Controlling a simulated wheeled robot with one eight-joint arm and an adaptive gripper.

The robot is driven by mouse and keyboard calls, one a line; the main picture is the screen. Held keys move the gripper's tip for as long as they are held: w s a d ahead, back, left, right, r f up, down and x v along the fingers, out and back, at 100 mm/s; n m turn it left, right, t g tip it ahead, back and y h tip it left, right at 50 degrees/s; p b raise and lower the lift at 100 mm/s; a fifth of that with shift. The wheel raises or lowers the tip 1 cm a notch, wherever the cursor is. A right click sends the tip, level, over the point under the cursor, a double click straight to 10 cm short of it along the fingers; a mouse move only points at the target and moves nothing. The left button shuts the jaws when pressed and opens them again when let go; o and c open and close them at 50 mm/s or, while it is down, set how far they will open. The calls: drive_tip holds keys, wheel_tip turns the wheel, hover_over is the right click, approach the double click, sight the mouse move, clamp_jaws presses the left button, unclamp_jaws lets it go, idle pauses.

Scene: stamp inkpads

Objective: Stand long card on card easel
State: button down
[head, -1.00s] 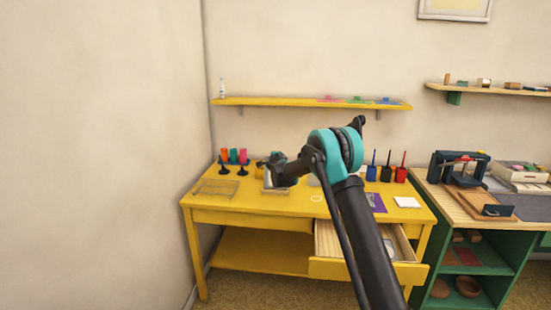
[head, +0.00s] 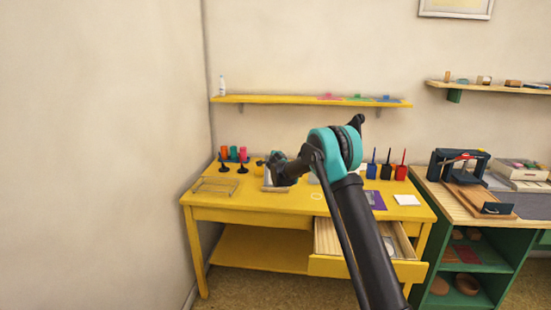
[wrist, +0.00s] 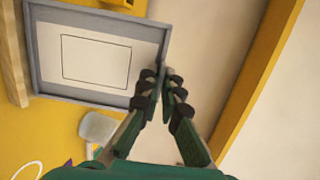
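A grey-rimmed frame (wrist: 98,97) fills the upper left of the wrist view. A white card (wrist: 115,60) with a thin black rectangle outline lies inside it. I cannot tell whether this frame is the card easel. My gripper (wrist: 168,74) has its fingertips drawn together beside the frame's right rim. No card shows clearly between them, and I cannot tell whether they touch the rim. In the head view my gripper (head: 270,167) is small at the desk's back left, above a pale frame (head: 268,187) that my arm partly hides.
The yellow desk (head: 255,203) has an open drawer (head: 326,237) at its front. A wire rack (head: 215,186) and dark-handled stamps stand at left. A purple sheet (head: 377,200) and white square card (head: 407,200) lie at right. A yellow shelf (head: 280,101) hangs above.

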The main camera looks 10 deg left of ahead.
drive_tip(key=c, duration=1.6)
unclamp_jaws()
drive_tip(key=shift+c, duration=0.2)
drive_tip(key=v, duration=1.2)
